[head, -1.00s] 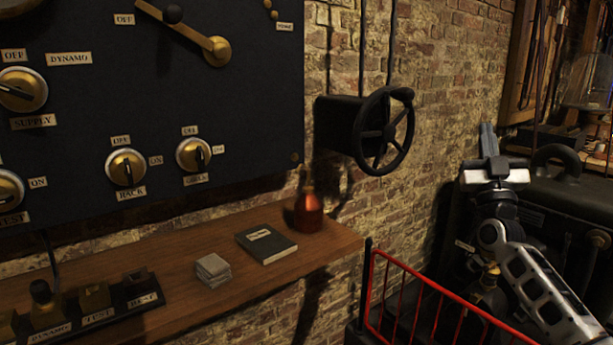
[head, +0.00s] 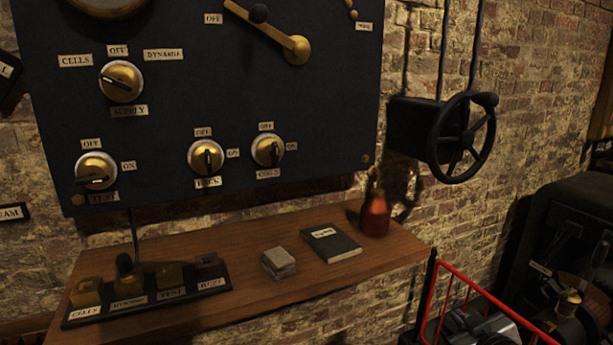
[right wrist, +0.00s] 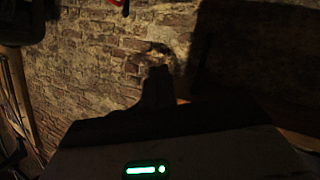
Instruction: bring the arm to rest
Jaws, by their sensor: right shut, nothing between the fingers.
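My right gripper (right wrist: 157,80) shows as a dark shape in the right wrist view, its fingers together with nothing between them. It points towards a brick wall and is apart from it. In the head view, a grey piece of my right arm (head: 484,326) shows low at the right, behind the red rail; its fingers cannot be made out there. My left gripper is in neither view.
A red rail (head: 480,291) stands at lower right. A wooden shelf (head: 225,262) holds a red-brown bottle (head: 375,217), a dark book (head: 331,243), grey blocks (head: 278,262) and labelled switches. A black handwheel (head: 463,137) juts from the wall beside the switch panel (head: 330,110).

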